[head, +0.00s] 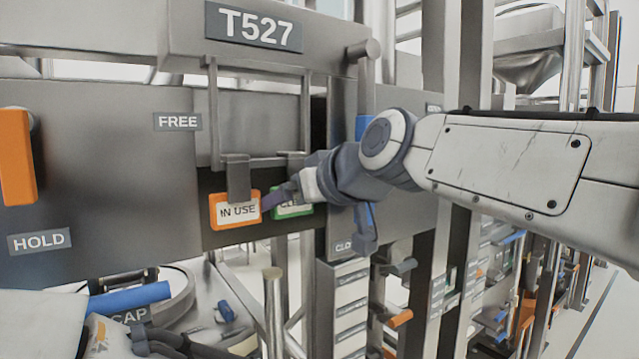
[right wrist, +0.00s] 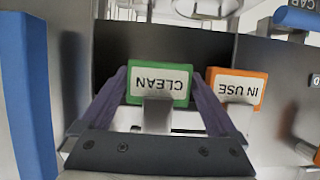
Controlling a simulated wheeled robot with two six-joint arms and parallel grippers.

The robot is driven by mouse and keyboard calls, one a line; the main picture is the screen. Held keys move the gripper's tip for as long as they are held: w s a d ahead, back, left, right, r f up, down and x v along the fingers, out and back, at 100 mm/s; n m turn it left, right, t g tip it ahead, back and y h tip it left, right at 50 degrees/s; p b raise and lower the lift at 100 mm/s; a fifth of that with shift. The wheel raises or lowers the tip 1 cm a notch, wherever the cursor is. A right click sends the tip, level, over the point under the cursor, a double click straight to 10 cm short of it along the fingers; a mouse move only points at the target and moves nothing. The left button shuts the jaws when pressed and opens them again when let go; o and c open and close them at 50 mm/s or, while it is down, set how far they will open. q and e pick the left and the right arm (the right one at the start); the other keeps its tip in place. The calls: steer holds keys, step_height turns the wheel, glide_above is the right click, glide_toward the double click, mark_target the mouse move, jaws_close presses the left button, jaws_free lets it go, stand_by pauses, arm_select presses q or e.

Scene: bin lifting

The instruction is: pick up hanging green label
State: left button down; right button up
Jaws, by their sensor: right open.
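The green label (right wrist: 160,70) reads CLEAN and hangs from a grey hook (right wrist: 157,117). It appears upside down in the right wrist view. In the head view only part of the green label (head: 290,212) shows behind my right gripper (head: 286,196). My right gripper (right wrist: 163,84) is open, with one purple finger on each side of the green label. One finger lies between the green label and the orange IN USE label (right wrist: 237,88). Whether either finger touches the green label is not clear.
The orange label (head: 235,210) hangs just left of the green one, close to my right gripper. A metal frame (head: 259,160) stands above both labels. A blue handle (head: 130,298) sits low at the left.

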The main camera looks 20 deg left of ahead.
steer(key=shift+w+a+f, duration=0.1)
steer(key=shift+w+a, duration=0.05)
steer(key=shift+a, duration=0.05)
steer(key=c, duration=0.8)
steer(key=shift+c, duration=0.2)
steer(key=shift+r+b, duration=0.3)
steer(key=shift+r, duration=0.5)
steer(key=s+d+b, duration=1)
steer(key=s+d, duration=0.1)
steer(key=d, duration=0.3)
steer(key=shift+d+r+b, duration=0.15)
steer(key=shift+r+b, duration=0.2)
